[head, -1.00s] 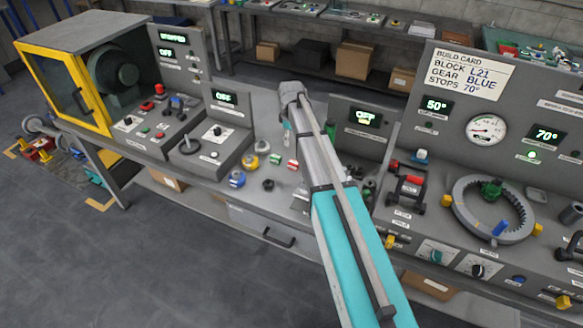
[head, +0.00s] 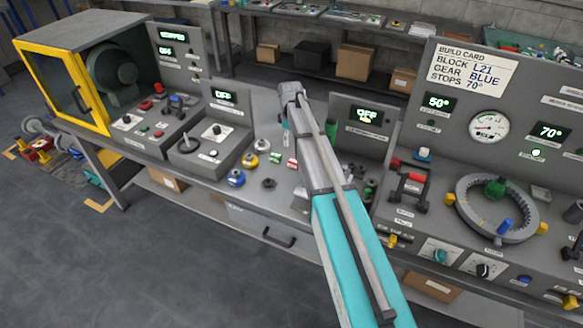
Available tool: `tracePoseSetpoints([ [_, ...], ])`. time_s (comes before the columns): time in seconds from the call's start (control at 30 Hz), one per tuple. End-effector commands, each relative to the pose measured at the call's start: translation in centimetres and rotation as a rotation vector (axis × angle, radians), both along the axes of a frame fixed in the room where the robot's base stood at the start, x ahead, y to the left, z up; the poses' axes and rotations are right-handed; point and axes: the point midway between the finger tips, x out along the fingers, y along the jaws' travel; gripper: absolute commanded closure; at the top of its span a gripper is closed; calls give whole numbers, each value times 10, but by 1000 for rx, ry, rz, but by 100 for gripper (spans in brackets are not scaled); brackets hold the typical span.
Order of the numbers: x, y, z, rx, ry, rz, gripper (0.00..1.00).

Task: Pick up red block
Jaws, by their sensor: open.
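A small red-and-white piece (head: 292,163) lies on the grey bench top just left of my arm. It is too small to tell whether it is the red block. A similar green-and-white piece (head: 275,159) lies to its left. My arm reaches over the bench from the lower right, and its far end shows above these pieces. My gripper's fingers are not visible; the arm appears to hide them.
Blue (head: 236,178) and yellow (head: 262,145) round parts stand on the bench. A yellow-framed machine (head: 62,90) is at left. A ring gear (head: 497,237) and upright panel (head: 500,100) stand at right. The floor in front (head: 130,260) is clear.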

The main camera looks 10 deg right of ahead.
Motion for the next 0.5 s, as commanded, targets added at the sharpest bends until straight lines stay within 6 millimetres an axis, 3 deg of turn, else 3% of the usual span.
tracePoseSetpoints([
  [0.5,0,-1,-43,0,0,-1,14],
])
